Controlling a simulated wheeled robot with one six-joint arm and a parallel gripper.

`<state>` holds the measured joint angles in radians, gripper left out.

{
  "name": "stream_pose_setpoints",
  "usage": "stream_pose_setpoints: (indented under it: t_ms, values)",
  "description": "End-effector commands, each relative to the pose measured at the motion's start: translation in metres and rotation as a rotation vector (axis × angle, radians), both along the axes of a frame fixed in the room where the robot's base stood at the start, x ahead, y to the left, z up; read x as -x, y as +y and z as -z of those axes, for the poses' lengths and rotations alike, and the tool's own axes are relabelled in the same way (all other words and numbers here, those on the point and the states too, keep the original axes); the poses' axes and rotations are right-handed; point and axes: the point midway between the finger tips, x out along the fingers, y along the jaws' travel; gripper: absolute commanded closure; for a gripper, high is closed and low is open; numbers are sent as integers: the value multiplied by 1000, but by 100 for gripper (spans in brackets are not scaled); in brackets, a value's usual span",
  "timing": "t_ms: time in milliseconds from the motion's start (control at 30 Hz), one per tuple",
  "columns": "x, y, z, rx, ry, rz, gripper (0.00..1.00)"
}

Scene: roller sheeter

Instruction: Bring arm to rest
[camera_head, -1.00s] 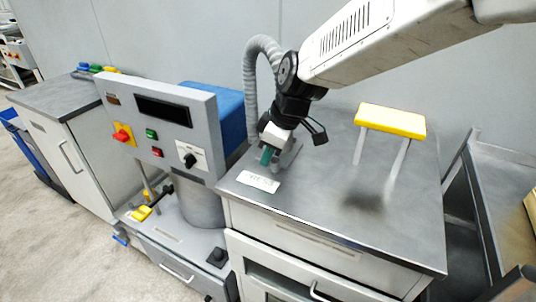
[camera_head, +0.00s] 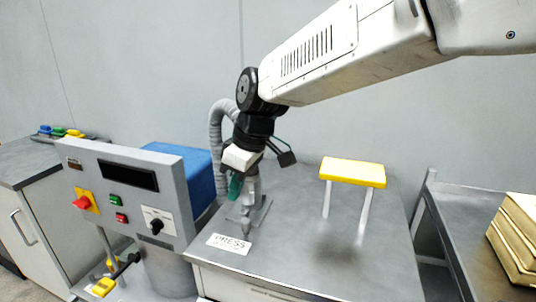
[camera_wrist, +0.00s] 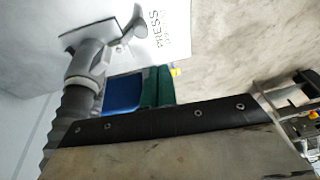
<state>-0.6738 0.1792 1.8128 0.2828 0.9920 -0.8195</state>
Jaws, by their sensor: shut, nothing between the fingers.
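My gripper (camera_head: 236,187) hangs from my white arm, pointing down, with teal fingers that are together and hold nothing. It appears above the cabinet top (camera_head: 300,240), in front of the grey hose fitting (camera_head: 249,208) and above the white PRESS label (camera_head: 228,243). In the wrist view, my gripper's blue and green fingers (camera_wrist: 142,90) lie side by side past a dark edge. The fitting (camera_wrist: 88,60) and the label (camera_wrist: 165,30) also show there, to the left and above. Contact with the fitting cannot be told.
A control box (camera_head: 125,190) with buttons and a blue block (camera_head: 180,165) stands left. A yellow-topped stand (camera_head: 352,171) stands on the cabinet top to the right. A grey cart (camera_head: 455,215) carries tan blocks (camera_head: 515,240) at far right. The cabinet top is clear between.

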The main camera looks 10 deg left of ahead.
Motion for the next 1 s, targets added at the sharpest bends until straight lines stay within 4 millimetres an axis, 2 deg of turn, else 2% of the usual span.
stream_pose_setpoints:
  t_ms: [33, 100, 367, 500, 600, 700, 833, 1000]
  values:
    - [12, -12, 11, 37, 42, 53, 100]
    - [27, -41, 14, 83, 86, 155, 100]
    - [74, -168, 5, 196, 165, 551, 100]
    - [113, -244, 1, 236, 182, 794, 100]
    - [145, -291, 3, 252, 185, 961, 100]
    - [176, -330, 7, 257, 178, 1107, 100]
    - [208, -363, 11, 242, 150, 1235, 100]
    - [224, -384, 7, 195, 102, 1330, 100]
